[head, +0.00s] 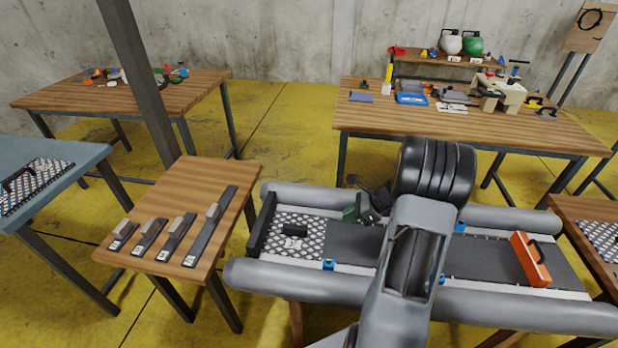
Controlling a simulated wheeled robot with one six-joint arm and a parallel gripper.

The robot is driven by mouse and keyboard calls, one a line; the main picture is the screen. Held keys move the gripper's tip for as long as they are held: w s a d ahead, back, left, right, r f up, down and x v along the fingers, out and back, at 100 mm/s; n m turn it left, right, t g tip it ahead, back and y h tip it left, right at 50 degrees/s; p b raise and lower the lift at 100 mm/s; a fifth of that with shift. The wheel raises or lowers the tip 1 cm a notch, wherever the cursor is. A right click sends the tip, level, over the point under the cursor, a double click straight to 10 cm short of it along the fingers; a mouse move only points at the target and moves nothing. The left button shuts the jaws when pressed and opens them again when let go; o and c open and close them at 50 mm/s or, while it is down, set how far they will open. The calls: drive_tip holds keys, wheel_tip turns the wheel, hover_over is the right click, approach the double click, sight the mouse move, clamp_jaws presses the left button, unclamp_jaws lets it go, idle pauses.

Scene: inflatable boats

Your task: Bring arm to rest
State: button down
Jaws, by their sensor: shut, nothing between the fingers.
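My arm rises from the bottom of the head view and bends over the grey inflatable boat (300,283). My gripper (356,211) shows small and dark to the left of the arm's thick black joint, above the boat's dark floor. It is shut and nothing is held in it. The arm hides part of the boat's middle and far tube.
An orange block with a black handle (530,260) stands on the boat's right part. A wooden table (187,180) with several dark handled bars is at left. A cluttered workbench (420,118) stands behind the boat. Yellow floor (280,135) is clear between the tables.

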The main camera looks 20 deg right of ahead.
drive_tip(key=s+a+r+n+g+h+p, duration=0.25)
drive_tip(key=s+a+n+g, duration=0.2)
drive_tip(key=s+n, duration=0.4)
drive_tip(key=s+a+r+n+t+h+p, duration=0.1)
drive_tip(key=s+a+r+n+h+p, duration=0.1)
drive_tip(key=a+r+n, duration=0.5)
drive_tip(key=s+a+r+n+t+h+p, duration=0.2)
drive_tip(key=a+r+n, duration=0.5)
drive_tip(key=r, duration=0.7)
drive_tip(key=s+n+h+p, duration=0.1)
drive_tip(key=n+p, duration=0.1)
drive_tip(key=shift+a+p, duration=0.3)
drive_tip(key=shift+p, duration=0.1)
drive_tip(key=shift+d, duration=0.15)
